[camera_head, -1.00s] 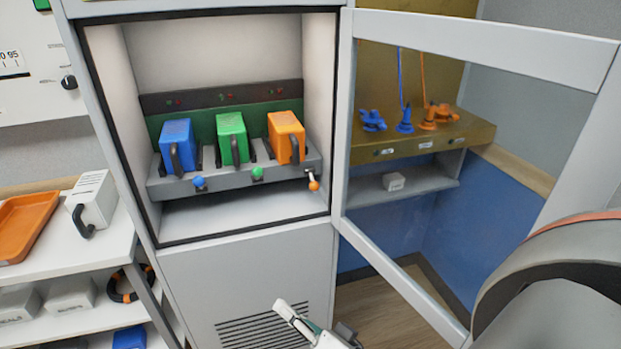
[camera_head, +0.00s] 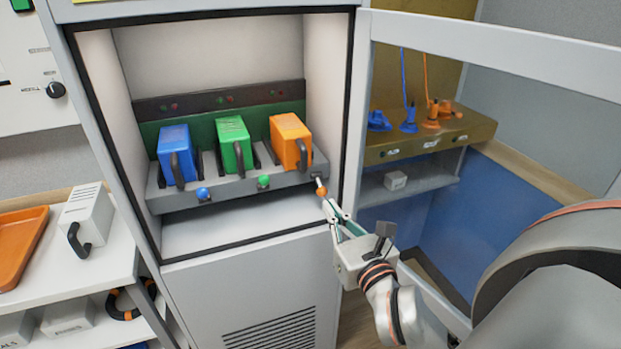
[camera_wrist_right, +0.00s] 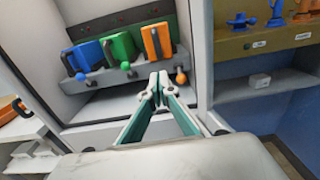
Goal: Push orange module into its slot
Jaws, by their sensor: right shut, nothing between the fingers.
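The orange module (camera_head: 290,140) stands at the right end of the grey rack (camera_head: 240,188) inside the open cabinet, its black handle facing me. It also shows in the right wrist view (camera_wrist_right: 157,42). An orange-knobbed lever (camera_head: 321,190) sticks out from the rack front below it. My right gripper (camera_head: 332,208) is shut and empty, its tips just below the orange knob; I cannot tell whether they touch it. In the right wrist view the fingertips (camera_wrist_right: 158,88) are together, left of the orange knob (camera_wrist_right: 181,78). My left gripper is not in view.
A blue module (camera_head: 175,152) and a green module (camera_head: 233,143) stand left of the orange one, with blue and green knobs below. The cabinet's glass door (camera_head: 490,40) stands open at right. A shelf (camera_head: 115,250) with an orange tray (camera_head: 18,240) is at left.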

